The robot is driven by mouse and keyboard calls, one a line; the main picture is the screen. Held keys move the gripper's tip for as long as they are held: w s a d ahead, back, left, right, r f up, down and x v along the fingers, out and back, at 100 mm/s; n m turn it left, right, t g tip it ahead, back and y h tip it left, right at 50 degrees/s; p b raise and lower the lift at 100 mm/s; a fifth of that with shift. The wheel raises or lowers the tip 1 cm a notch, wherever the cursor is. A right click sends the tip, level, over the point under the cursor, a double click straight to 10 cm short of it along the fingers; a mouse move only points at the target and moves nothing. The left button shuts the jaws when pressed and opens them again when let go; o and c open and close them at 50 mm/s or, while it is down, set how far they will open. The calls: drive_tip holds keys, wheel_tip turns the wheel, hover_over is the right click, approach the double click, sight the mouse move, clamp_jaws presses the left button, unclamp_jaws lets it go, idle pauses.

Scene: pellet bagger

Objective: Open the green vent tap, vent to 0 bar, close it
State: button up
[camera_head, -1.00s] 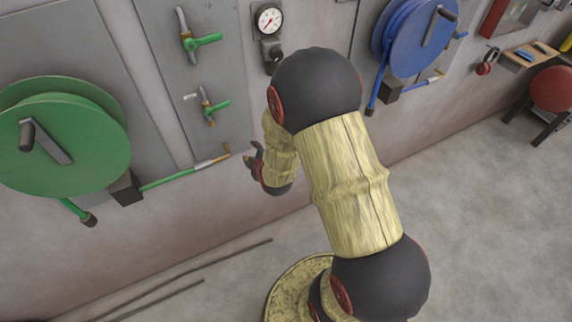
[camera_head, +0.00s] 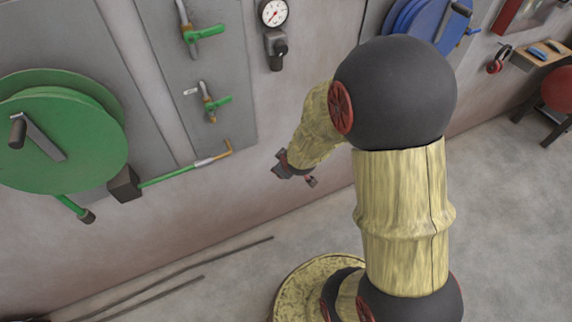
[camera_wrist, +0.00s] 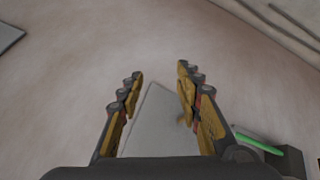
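Two taps with green handles sit on the grey wall panel in the head view, an upper tap (camera_head: 205,33) and a lower tap (camera_head: 215,103). Both handles stick out to the right, across their upright pipes. Which one is the vent tap I cannot tell. A round white pressure gauge (camera_head: 273,13) is right of the panel; its reading is too small to make out. My gripper (camera_wrist: 161,72) is open and empty in the wrist view. In the head view my gripper (camera_head: 292,172) is below and right of the lower tap, apart from it.
A green hose reel (camera_head: 75,145) is at left; its hose (camera_head: 170,176) runs right towards the panel's lower edge. A blue reel (camera_head: 425,22) is at upper right.

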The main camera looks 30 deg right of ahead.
sight(219, 103)
drive_tip(key=shift+c, duration=0.4)
